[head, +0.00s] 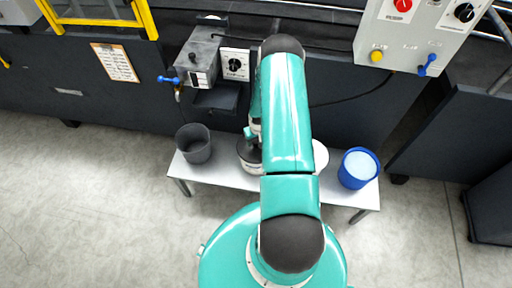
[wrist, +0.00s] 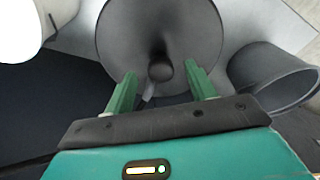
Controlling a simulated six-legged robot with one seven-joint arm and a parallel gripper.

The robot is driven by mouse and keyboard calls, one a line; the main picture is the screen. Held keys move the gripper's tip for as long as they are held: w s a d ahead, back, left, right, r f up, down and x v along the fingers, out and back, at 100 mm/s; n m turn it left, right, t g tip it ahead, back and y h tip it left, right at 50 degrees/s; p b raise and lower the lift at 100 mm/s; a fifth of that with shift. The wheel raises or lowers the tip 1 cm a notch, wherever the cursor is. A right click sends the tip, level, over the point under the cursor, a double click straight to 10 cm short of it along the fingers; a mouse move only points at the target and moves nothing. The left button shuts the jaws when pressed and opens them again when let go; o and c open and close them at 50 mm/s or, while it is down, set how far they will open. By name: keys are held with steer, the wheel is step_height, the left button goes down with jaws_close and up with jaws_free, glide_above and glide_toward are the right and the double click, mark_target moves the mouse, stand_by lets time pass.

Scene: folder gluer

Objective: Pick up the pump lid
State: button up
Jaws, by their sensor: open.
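The pump lid (wrist: 160,30) is a round grey disc with a dark knob (wrist: 160,71) at its middle, seen from above in the wrist view. My gripper (wrist: 160,72) is open, with one green finger on each side of the knob in the picture. I cannot tell whether the fingers touch the knob or how far above the lid they are. In the head view the lid (head: 247,158) shows only in part on the white bench, left of my teal arm, which hides the rest.
The white bench (head: 226,180) also holds a dark grey bucket (head: 195,150) at left, a white round thing (head: 320,156) partly behind my arm, and a blue bucket (head: 357,170) with pale contents at right. A grey machine box (head: 203,55) stands behind.

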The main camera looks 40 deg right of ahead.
steer(key=shift+w+f, duration=0.15)
steer(key=shift+f, duration=1.2)
jaws_close()
step_height(320, 180, up, 15)
steer(key=shift+f, duration=0.2)
